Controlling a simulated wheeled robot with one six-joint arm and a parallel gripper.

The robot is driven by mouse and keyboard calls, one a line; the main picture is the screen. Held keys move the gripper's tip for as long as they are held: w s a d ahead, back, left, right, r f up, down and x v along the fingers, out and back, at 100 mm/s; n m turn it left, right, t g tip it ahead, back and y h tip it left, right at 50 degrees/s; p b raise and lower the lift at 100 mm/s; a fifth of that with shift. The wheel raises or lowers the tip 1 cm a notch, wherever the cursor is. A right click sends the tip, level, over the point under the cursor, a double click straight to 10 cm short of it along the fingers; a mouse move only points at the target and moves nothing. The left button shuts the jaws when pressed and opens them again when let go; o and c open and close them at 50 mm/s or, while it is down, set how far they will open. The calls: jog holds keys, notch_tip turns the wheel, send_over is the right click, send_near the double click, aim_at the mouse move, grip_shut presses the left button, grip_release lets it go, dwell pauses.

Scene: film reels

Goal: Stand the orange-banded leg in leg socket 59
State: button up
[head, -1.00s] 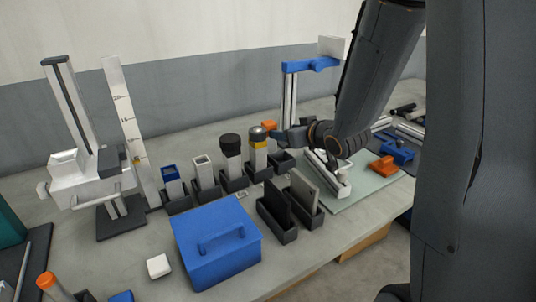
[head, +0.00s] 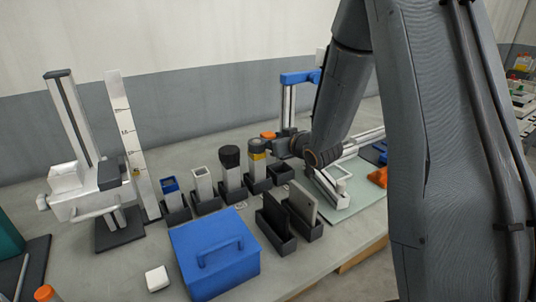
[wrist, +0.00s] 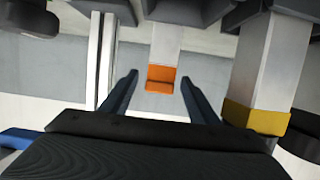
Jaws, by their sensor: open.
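The orange-banded leg (wrist: 160,78) is in the wrist view, a pale square post with an orange band at its near end. My gripper (wrist: 160,75) is open, with one finger on each side of the orange band and visible gaps beside it. In the head view, an orange top (head: 268,135) shows behind the yellow-banded leg, and my gripper (head: 272,146) is close to it. An empty dark socket (head: 281,173) stands at the right end of the front row. I cannot read any socket number.
The yellow-banded leg (head: 258,155) stands close by; it also shows right of my fingers in the wrist view (wrist: 255,117). A black-topped post (head: 231,165) stands left of it. A blue box (head: 214,255) and dark holders with plates (head: 290,220) stand in front.

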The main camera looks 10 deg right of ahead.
grip_shut()
dwell(0.3)
